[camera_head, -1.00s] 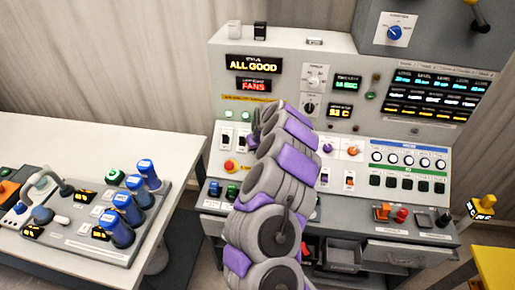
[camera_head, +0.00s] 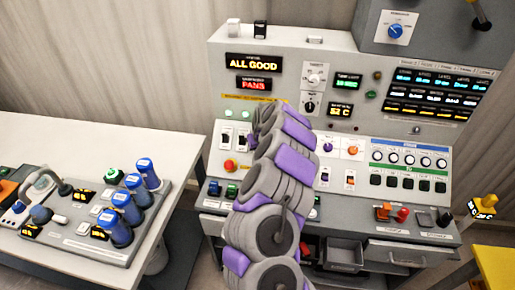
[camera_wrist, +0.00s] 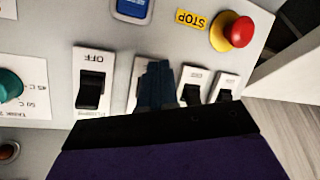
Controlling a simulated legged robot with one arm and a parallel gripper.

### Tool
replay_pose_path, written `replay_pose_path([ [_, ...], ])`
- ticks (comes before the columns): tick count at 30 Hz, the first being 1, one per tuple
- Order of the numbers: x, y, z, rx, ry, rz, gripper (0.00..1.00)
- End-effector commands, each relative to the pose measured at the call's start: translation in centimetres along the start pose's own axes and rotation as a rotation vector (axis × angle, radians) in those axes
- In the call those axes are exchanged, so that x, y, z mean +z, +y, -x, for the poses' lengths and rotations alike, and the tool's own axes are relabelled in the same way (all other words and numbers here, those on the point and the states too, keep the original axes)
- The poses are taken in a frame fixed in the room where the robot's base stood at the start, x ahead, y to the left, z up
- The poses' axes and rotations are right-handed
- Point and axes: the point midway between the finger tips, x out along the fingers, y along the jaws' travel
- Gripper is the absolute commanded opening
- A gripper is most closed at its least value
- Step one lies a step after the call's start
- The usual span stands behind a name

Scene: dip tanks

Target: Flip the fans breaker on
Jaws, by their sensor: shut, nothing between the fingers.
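The control console (camera_head: 215,100) stands ahead, with a row of breaker switches at its left side. In the head view two white-plated switches (camera_head: 227,138) show left of my arm; the arm hides others. In the wrist view, upside down, a black rocker switch marked OFF (camera_wrist: 90,90) is left of my gripper (camera_wrist: 157,80). Two smaller switches (camera_wrist: 193,93) (camera_wrist: 225,92) are to its right. My gripper is shut and empty, in front of another switch plate (camera_wrist: 136,80), which it mostly hides. I cannot read which switch is for the fans. Contact is unclear.
A red display reads FANS (camera_head: 253,84) below an ALL GOOD display (camera_head: 253,63). A red stop button (camera_wrist: 235,31) is close to the switches, and a teal knob (camera_wrist: 9,85) is at the wrist view's left. A white table (camera_head: 90,133) with controls stands left.

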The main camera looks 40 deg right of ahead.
Motion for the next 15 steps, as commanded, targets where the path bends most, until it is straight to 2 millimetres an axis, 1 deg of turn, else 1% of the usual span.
replay_pose_path([
  [15, -0.71, 0.44, -0.27, 0.002, -0.002, -0.001, 0.00],
])
